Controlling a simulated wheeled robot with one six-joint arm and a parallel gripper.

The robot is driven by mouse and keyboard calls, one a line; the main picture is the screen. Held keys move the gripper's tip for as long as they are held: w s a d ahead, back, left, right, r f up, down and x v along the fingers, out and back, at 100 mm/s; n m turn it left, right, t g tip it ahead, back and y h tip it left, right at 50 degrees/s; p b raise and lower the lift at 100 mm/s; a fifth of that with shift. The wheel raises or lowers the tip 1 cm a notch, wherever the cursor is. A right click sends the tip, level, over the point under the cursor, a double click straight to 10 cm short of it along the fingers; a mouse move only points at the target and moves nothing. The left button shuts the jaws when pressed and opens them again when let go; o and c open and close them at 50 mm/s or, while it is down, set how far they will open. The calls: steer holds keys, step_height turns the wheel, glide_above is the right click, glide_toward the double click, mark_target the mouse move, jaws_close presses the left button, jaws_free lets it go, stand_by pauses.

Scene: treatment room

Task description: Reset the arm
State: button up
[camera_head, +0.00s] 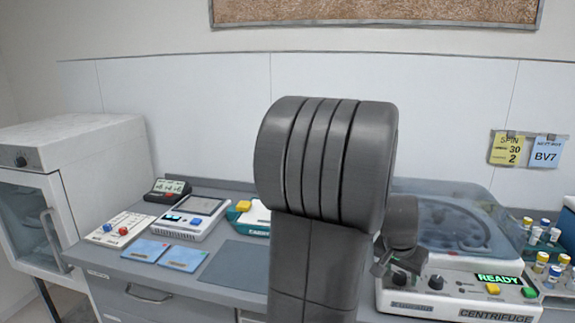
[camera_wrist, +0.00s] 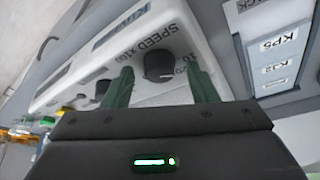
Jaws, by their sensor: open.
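My gripper (camera_wrist: 165,80) is open, with its two green fingers pointing at the front panel of the centrifuge (camera_wrist: 190,25). In the wrist view a black speed knob (camera_wrist: 158,66) shows between the fingertips; I cannot tell whether they touch it. The fingers hold nothing that I can see. In the head view my arm fills the middle, and part of my gripper (camera_head: 384,262) shows at the left end of the centrifuge (camera_head: 455,290). Its display reads READY, and its clear lid (camera_head: 450,215) is down.
The counter holds a timer (camera_head: 168,190), a scale (camera_head: 187,218), a teal box (camera_head: 250,213), two blue cards and a dark mat (camera_head: 235,264) on the left. Racks of capped tubes (camera_head: 545,232) stand at the right. A glass-door cabinet (camera_head: 35,215) is at the far left.

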steer(key=shift+w+a+m+g+h+b, duration=0.1)
steer(key=shift+m+g+h+b, duration=0.35)
steer(key=shift+m, duration=1.25)
steer(key=shift+m+g, duration=0.35)
steer(key=shift+m, duration=0.65)
steer(key=shift+h, duration=0.25)
